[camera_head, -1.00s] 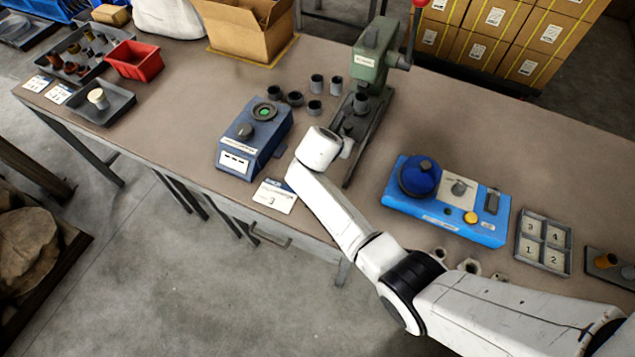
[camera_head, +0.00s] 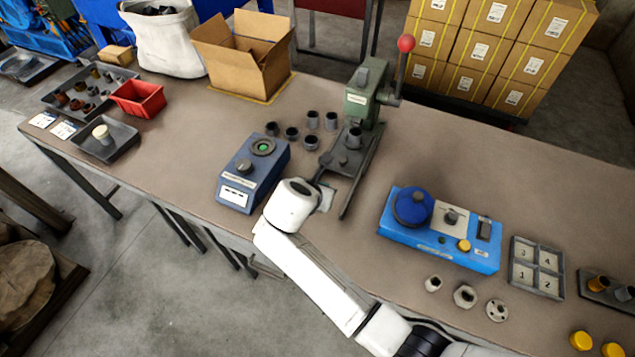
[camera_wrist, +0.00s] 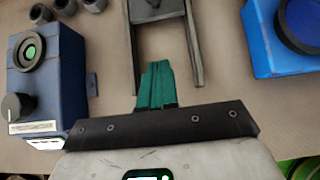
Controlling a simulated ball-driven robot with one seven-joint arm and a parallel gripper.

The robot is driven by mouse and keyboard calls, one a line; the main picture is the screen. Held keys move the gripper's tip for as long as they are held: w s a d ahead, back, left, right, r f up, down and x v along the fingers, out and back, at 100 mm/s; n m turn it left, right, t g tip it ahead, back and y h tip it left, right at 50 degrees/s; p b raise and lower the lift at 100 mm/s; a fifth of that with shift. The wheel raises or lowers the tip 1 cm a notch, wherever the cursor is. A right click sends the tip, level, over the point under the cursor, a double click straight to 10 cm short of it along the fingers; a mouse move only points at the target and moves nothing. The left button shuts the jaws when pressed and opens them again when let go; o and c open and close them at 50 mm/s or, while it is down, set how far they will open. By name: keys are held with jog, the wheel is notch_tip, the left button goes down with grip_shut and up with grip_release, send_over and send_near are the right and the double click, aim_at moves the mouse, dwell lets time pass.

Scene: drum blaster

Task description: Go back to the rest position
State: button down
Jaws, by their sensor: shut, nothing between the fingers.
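My gripper (camera_wrist: 157,88) is shut and empty in the wrist view, its green fingers together above the bare brown bench, just in front of the forked base of the press (camera_wrist: 150,12). In the head view my white wrist reaches over the front edge of the workbench (camera_head: 420,285), between the blue-grey device (camera_head: 252,172) and the green press (camera_head: 362,95). There the gripper is mostly hidden behind the wrist, and its fingers cannot be made out. The device also stands at the left in the wrist view (camera_wrist: 45,85), apart from my fingers.
A bright blue unit with a round knob (camera_head: 440,232) stands right of the press. Several dark cups (camera_head: 312,120) stand behind the device. An open carton (camera_head: 245,55) and red bin (camera_head: 138,98) are farther left. A numbered tray (camera_head: 537,266) lies at right.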

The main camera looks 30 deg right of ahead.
jog(key=shift+s+a+r, duration=0.1)
jog(key=shift+s, duration=0.1)
